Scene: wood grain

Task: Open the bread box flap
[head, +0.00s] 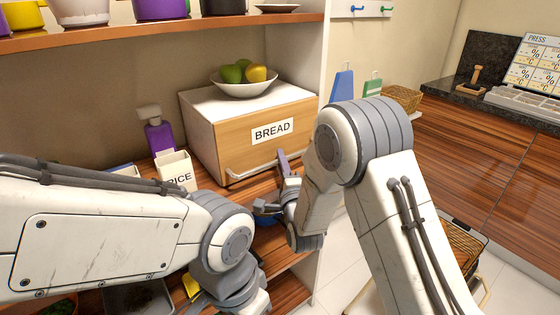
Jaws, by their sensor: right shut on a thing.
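The bread box (197,104) stands on the wooden shelf, with a white top and a light wood front flap (225,143) labelled BREAD. The flap looks closed, upright against the box. A pale bar handle (250,170) runs along its lower edge. My right gripper (283,163) is at the right part of this handle and shut on it; its fingers partly hide the bar there. My left arm reaches in from the left and bends downward in front of the shelf; its gripper is not in view.
A white bowl (245,89) of green and yellow fruit sits on top of the box. A purple spray bottle (158,134) and a RICE container (174,168) stand left of it. A shelf upright (325,50) rises to the right. An upper shelf (150,34) holds pots.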

